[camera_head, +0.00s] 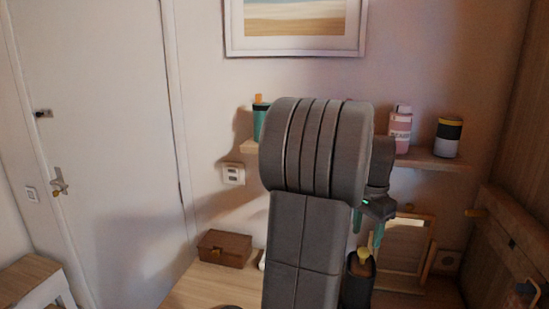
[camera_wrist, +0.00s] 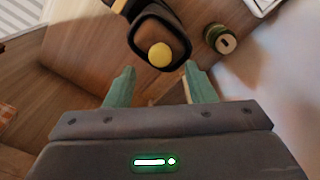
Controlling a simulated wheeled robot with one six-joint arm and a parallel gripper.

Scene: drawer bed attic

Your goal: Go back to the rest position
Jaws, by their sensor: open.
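My gripper (camera_wrist: 160,82) is open, with its two green fingers apart and nothing between the tips in the wrist view. In the head view my gripper (camera_head: 367,230) is partly hidden behind my dark grey arm, which fills the middle. Just past the fingers is a dark holder (camera_wrist: 178,35) with a round yellow end (camera_wrist: 160,55) showing in its opening. The dark holder (camera_head: 358,287) also shows in the head view beside my arm, with a yellow-tipped thing (camera_head: 366,252) standing in it, just below the fingers.
A teal cup (camera_head: 259,118) is partly hidden by my arm. A brown box (camera_head: 224,249) and a wooden-framed stand (camera_head: 407,250) are on the surface below. A door (camera_head: 95,130) is at left.

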